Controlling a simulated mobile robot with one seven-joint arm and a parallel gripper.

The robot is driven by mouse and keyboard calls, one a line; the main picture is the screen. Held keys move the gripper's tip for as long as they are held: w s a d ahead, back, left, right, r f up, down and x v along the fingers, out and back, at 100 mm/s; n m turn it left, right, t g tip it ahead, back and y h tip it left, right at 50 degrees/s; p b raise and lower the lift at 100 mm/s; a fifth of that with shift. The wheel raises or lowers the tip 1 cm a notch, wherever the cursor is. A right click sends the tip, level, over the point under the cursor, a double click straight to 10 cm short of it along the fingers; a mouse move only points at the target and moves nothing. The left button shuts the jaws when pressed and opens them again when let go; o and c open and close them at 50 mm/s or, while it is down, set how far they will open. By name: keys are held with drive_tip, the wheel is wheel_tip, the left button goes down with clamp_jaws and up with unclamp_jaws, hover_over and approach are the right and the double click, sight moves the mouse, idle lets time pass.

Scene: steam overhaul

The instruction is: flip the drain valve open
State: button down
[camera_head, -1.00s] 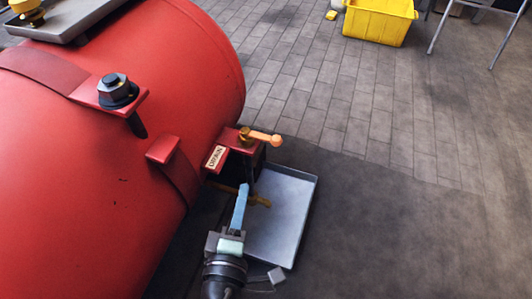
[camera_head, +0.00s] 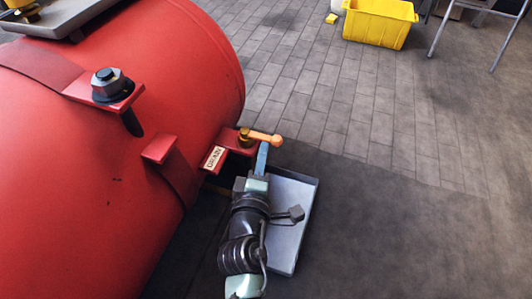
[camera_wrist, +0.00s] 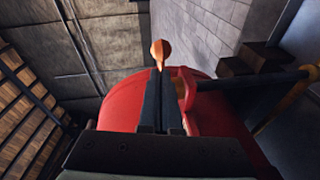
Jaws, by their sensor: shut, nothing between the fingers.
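The drain valve has an orange lever (camera_head: 266,138) with a round knob end. It points right from a brass pivot (camera_head: 244,137) on a red bracket beside the "DRAIN" label (camera_head: 214,158). My gripper (camera_head: 262,150) is shut and empty, with its blue-looking fingers just below the lever near its knob. In the wrist view my shut fingers (camera_wrist: 160,75) point at the orange knob (camera_wrist: 160,48), which shows just beyond their tips. I cannot tell whether they touch it. The brass spout below the valve is hidden by my arm in the head view.
The red boiler (camera_head: 110,190) fills the left side. A grey drip tray (camera_head: 297,215) lies on the floor below the valve, partly behind my arm. A yellow crate (camera_head: 378,24) stands at the back. The floor to the right is clear.

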drive_tip(key=shift+w+d+f, duration=0.1)
drive_tip(key=shift+w+d, duration=0.2)
drive_tip(key=shift+d, duration=0.1)
